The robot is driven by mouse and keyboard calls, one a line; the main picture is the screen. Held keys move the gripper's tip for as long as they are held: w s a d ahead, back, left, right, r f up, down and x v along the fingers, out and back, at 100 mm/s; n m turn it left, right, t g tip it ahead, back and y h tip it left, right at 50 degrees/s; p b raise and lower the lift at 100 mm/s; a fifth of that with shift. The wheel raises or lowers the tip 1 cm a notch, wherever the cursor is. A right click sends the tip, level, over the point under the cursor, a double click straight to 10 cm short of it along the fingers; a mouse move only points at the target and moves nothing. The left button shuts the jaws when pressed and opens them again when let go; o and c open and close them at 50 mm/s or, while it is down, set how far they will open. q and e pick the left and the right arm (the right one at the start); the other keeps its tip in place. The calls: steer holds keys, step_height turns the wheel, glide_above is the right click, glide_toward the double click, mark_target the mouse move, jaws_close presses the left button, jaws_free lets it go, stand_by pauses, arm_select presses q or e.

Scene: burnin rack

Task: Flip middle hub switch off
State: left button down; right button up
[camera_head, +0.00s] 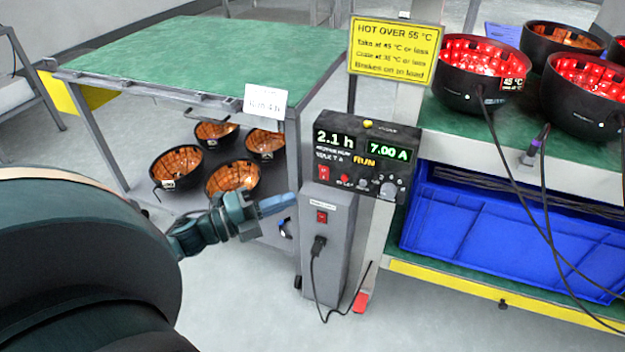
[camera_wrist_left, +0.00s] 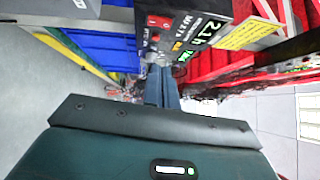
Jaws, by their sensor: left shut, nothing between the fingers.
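A grey upright hub box (camera_head: 325,262) stands mid-picture in the head view. On its front is a small red rocker switch (camera_head: 321,217), with a black plug and cable below; I cannot tell the rocker's position. My left gripper (camera_head: 284,204) is shut and empty, its blue-grey fingertips just left of the hub's upper edge; I cannot tell whether they touch. In the left wrist view, the shut fingers (camera_wrist_left: 160,88) point towards a black control panel (camera_wrist_left: 185,22). The hub switch is not clear there. My right gripper is not in view.
Above the hub, the control panel (camera_head: 362,155) reads 2.1 h, 7.00 A and RUN. A yellow warning sign (camera_head: 393,52) hangs above. Red-lit bowls (camera_head: 470,72) with cables sit on the right rack. A blue crate (camera_head: 480,235) is below. Several orange-lined bowls (camera_head: 232,178) stand left.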

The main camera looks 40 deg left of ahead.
mark_target(324, 173)
arm_select(q)
steer(key=shift+w+d+r+b, duration=0.2)
steer(key=shift+w+d, duration=0.1)
steer(key=shift+w, duration=1.1)
steer(key=shift+w+d+r+b, duration=0.1)
steer(key=shift+w+d+b, duration=0.15)
steer(key=shift+w, duration=1.1)
steer(key=shift+w+d+r+b, duration=0.15)
steer(key=shift+w+d, duration=0.2)
steer(key=shift+w, duration=1.05)
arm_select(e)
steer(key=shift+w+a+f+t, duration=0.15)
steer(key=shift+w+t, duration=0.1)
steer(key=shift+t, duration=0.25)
